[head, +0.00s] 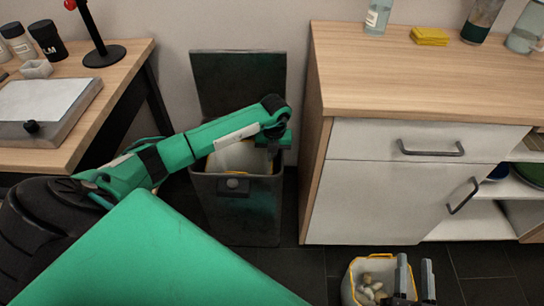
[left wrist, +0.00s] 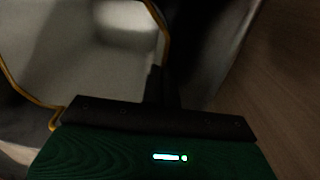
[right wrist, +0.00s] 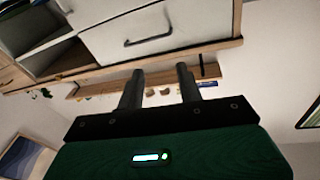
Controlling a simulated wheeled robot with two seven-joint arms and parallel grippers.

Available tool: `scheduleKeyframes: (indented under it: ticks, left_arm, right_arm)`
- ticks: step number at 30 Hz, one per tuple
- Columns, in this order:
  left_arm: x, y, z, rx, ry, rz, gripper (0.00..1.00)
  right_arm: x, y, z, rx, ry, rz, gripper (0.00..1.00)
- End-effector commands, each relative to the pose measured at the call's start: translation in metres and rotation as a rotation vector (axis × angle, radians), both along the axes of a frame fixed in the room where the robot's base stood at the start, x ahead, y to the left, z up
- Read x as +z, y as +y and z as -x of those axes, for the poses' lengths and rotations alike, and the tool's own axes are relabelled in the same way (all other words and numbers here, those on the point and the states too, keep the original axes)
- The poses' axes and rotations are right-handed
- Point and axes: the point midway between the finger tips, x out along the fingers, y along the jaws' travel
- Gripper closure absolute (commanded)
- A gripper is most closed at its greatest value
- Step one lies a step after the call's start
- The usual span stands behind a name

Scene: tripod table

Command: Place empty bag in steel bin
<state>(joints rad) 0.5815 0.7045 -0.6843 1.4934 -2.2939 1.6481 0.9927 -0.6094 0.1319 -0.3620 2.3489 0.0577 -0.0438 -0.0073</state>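The dark steel bin (head: 236,212) stands on the floor between the desk and the cabinet, its lid (head: 238,80) raised against the wall. A white bag with a yellow rim (head: 236,158) sits inside the bin's mouth and looks empty. It also fills the upper left of the left wrist view (left wrist: 75,50). My left gripper (head: 274,150) points down at the bin's right inner side. Its fingers are together where the bag's rim meets them, with the tips partly hidden. My right gripper (head: 415,280) is open, with nothing seen between its fingers.
Another yellow-rimmed bag (head: 354,272) holding several pebble-like pieces is on the floor beside my right gripper. The wooden-topped cabinet (head: 400,75) stands close right of the bin. The desk (head: 105,100) is at the left. Dark floor tiles show around the bin.

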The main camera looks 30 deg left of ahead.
Motion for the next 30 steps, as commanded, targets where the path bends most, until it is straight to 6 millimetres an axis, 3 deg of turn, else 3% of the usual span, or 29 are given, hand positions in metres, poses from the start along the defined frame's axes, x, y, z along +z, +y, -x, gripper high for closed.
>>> scheduleKeyframes:
  ticks: [13,15,26,30]
  left_arm:
    - [-0.005,0.000,0.000,0.001,-0.001,0.000,1.00]
    - [-0.005,0.000,0.000,0.001,-0.001,0.000,0.89]
    - [-0.002,0.000,0.000,0.001,-0.001,0.000,0.89]
    - [0.015,0.000,-0.001,-0.001,-0.004,0.000,0.89]
  right_arm:
    - [0.007,-0.002,-0.002,-0.007,-0.035,-0.009,0.64]
    - [0.008,-0.002,-0.002,-0.008,-0.039,-0.009,0.64]
    - [0.008,-0.002,-0.002,-0.006,-0.032,-0.007,0.64]
    - [-0.012,0.004,0.005,0.013,0.068,0.015,0.64]
